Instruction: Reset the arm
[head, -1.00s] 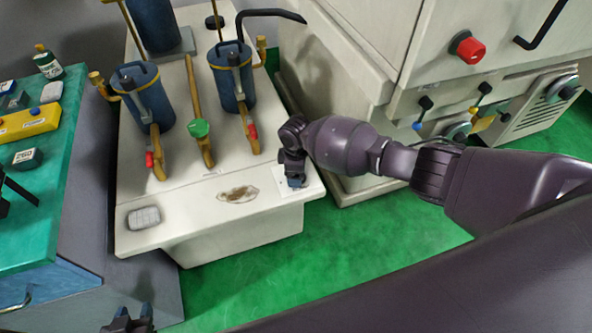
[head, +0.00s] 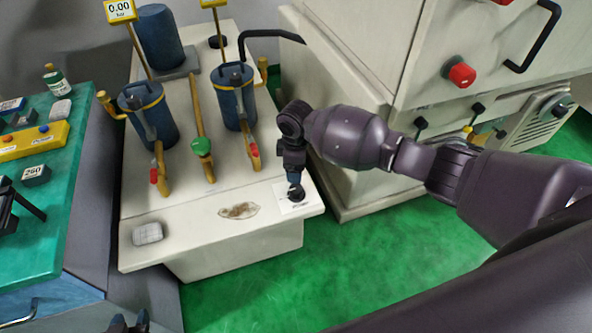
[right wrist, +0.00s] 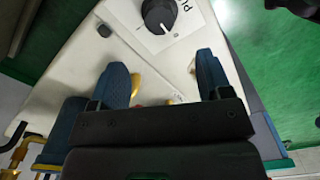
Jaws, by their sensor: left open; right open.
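My right arm reaches in from the right in the head view. Its gripper (head: 293,178) points down just above a black knob (head: 297,194) on a white label at the front right corner of the pump bench. In the right wrist view this gripper (right wrist: 165,78) is open, with two blue fingers apart and nothing between them. The knob (right wrist: 159,14) lies beyond the fingertips there. My left gripper (head: 131,321) is at the bottom edge of the head view, its two fingertips apart and empty. The rest of it is cut off.
A teal table (head: 70,215) stands left. A cream machine with a red knob (head: 461,75) stands right. Green floor (head: 330,270) is clear.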

